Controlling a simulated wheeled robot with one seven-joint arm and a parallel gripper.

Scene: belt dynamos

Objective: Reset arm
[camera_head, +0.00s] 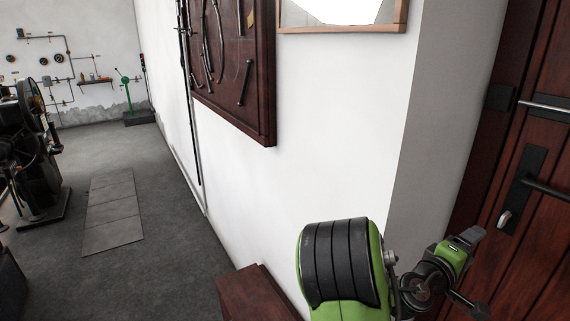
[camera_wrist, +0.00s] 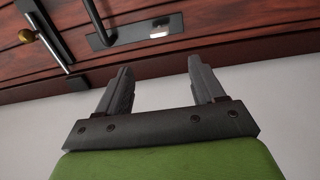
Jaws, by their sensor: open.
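My gripper shows in the wrist view (camera_wrist: 160,85) with its two grey fingers apart and nothing between them. Beyond the fingertips are a white wall (camera_wrist: 285,115) and a dark red wooden door (camera_wrist: 230,25) with black metal fittings. In the head view my green and black arm is folded at the lower right. The gripper end (camera_head: 472,238) is close to the wooden door (camera_head: 480,200) at the right. The exact gap between the gripper and the door cannot be told.
A dark handle (camera_head: 545,188) and lock plate sit on the door. A low reddish-brown wooden piece (camera_head: 250,292) stands against the wall beside my arm. A dark wooden tool board (camera_head: 235,60) hangs above. Black machinery (camera_head: 35,150) stands at the left.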

